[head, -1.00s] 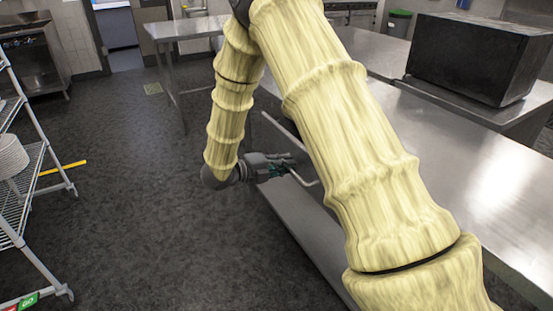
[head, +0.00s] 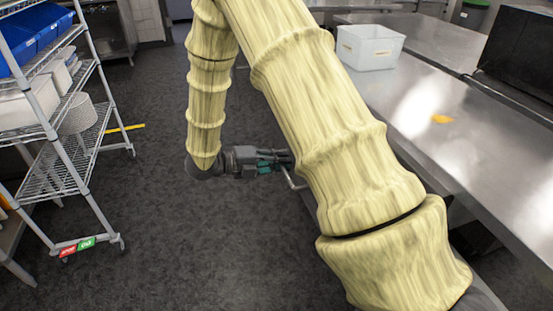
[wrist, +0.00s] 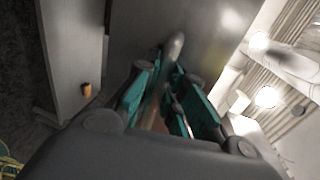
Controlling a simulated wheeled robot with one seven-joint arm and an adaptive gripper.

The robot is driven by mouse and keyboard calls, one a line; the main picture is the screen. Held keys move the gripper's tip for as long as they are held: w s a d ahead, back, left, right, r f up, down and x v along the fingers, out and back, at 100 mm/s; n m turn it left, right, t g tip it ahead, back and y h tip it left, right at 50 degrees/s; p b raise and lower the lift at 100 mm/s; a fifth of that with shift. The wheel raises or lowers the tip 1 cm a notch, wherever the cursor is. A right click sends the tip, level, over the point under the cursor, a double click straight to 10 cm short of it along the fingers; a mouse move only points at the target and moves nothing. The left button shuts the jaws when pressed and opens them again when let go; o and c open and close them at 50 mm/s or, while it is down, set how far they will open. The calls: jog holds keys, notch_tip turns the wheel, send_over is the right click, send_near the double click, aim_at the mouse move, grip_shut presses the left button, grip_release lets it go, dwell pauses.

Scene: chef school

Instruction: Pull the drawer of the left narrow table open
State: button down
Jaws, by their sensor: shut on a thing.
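The metal table (head: 425,125) runs along the right side of the head view. A thin metal bar handle (head: 292,181) sticks out at its left side, partly hidden by my arm. My gripper (head: 287,161) is at this handle, left of the table. In the wrist view, the handle (wrist: 174,46) runs from a grey metal front (wrist: 205,35) down between the teal fingers of my gripper (wrist: 170,95), which are shut on it. My arm hides most of the drawer front in the head view, and I cannot tell how far the drawer is out.
A wire shelf rack (head: 75,150) with blue bins (head: 35,35) stands at the left. A white bin (head: 370,47) and a small yellow item (head: 442,119) are on the table. A black box (head: 520,50) is at the right. The dark floor (head: 150,220) between rack and table is clear.

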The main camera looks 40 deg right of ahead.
jog(key=shift+w+a, duration=0.1)
jog(key=shift+w, duration=0.05)
jog(key=c, duration=1.5)
grip_release()
jog(key=shift+a, duration=0.1)
jog(key=v, duration=1.2)
